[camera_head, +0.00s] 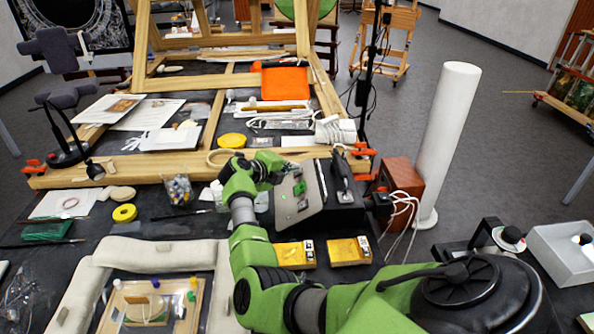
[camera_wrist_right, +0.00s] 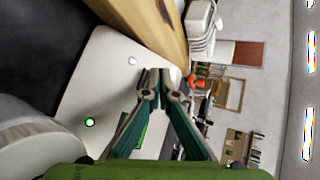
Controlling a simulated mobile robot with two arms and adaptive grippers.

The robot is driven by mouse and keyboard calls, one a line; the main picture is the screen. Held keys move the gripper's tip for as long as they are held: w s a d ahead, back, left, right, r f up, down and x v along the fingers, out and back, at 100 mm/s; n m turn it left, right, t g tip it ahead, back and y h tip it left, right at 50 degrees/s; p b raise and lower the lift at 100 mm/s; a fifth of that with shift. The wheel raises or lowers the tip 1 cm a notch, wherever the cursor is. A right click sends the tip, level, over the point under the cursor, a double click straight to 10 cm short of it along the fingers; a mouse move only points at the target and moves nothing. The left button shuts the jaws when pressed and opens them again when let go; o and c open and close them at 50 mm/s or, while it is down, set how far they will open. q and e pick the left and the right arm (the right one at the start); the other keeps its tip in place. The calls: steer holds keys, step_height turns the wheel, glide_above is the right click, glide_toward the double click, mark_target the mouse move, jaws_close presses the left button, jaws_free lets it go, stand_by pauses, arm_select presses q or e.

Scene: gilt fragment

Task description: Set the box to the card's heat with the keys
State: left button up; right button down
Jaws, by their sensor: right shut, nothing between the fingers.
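The box (camera_head: 340,205) is dark with a sloped pale front panel (camera_head: 308,203), and stands on the table right of centre. In the right wrist view the panel (camera_wrist_right: 85,75) has a lit green round spot (camera_wrist_right: 90,122), a small white knob or key (camera_wrist_right: 132,60) and a green strip, partly hidden behind a finger. My right gripper (camera_head: 284,172) is at the panel's upper left. In the wrist view its tips (camera_wrist_right: 160,76) are together, in front of the panel; contact is unclear. The keys' marks and any reading are too small to read. I cannot single out the card. My left gripper is out of view.
An iron-like tool (camera_head: 342,177) rests on top of the box. A red-brown block (camera_head: 401,184) with white cables and a tall white roll (camera_head: 448,140) stand right. A wooden easel frame (camera_head: 140,165) lies behind.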

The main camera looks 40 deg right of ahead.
steer(key=shift+s+d+f, duration=0.1)
steer(key=shift+s+f, duration=0.15)
steer(key=shift+f, duration=0.2)
stand_by(0.4)
steer(key=shift+r, duration=0.1)
steer(key=shift+w+a+r, duration=0.4)
steer(key=shift+w+r, duration=0.1)
steer(key=shift+r, duration=0.1)
steer(key=shift+r+p, duration=0.1)
steer(key=shift+p, duration=0.25)
steer(key=shift+s+d+f, duration=0.15)
steer(key=shift+d+f, duration=0.05)
